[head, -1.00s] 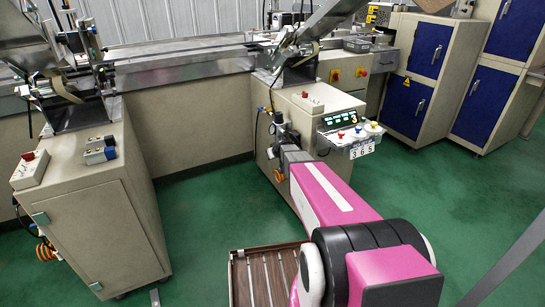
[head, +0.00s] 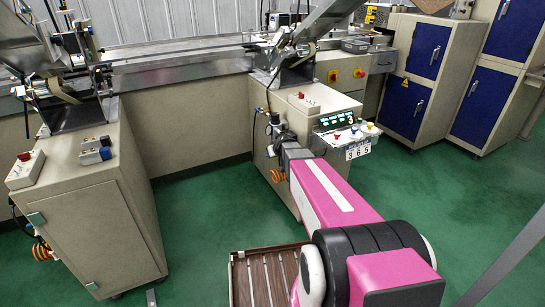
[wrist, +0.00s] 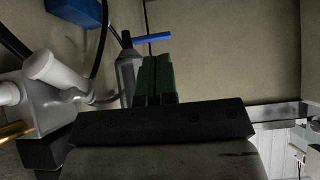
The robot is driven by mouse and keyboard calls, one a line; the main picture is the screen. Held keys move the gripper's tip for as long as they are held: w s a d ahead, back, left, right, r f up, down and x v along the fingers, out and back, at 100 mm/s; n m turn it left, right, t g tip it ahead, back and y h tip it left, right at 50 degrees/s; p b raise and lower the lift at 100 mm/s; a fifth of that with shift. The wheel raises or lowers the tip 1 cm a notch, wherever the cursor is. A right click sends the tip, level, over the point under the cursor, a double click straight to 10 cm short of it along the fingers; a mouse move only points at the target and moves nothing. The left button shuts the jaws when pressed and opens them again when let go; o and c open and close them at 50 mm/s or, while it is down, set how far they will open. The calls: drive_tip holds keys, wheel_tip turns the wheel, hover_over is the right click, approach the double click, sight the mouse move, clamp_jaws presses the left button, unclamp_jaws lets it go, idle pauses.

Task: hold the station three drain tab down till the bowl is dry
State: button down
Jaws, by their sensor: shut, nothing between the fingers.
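In the wrist view my gripper (wrist: 157,60) is shut and empty, its two green fingers side by side. A blue bar-shaped tab (wrist: 153,37) lies just beyond the fingertips, at the end of a grey cylindrical bowl (wrist: 127,75). A narrow gap shows between fingertips and tab in the picture; I cannot tell the depth. Any liquid in the bowl is not visible. In the head view a small filter unit (head: 275,123) sits on the side of the station cabinet (head: 318,100), whose display reads 3 (head: 350,119). My pink arm reaches there and hides the gripper's tips.
In the wrist view, a grey fitting with white knobs (wrist: 55,70), black hoses and a blue block (wrist: 75,10) crowd the left. An orange coiled hose (head: 278,176) hangs beside the cabinet. A brown slatted tray (head: 262,280) is at the front.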

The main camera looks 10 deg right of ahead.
drive_tip(key=v, duration=0.3)
drive_tip(key=shift+s+r, duration=0.15)
drive_tip(key=shift+s, duration=0.15)
drive_tip(key=shift+s, duration=0.1)
drive_tip(key=s+m+g+h, duration=0.2)
drive_tip(key=s+g, duration=0.6)
drive_tip(key=s, duration=2)
drive_tip(key=shift+s+d+f+m+g+h, duration=0.15)
drive_tip(key=shift+s+f+m+g+h, duration=0.25)
drive_tip(key=shift+m, duration=0.4)
drive_tip(key=c, duration=1.8)
unclamp_jaws()
drive_tip(key=shift+w, duration=0.1)
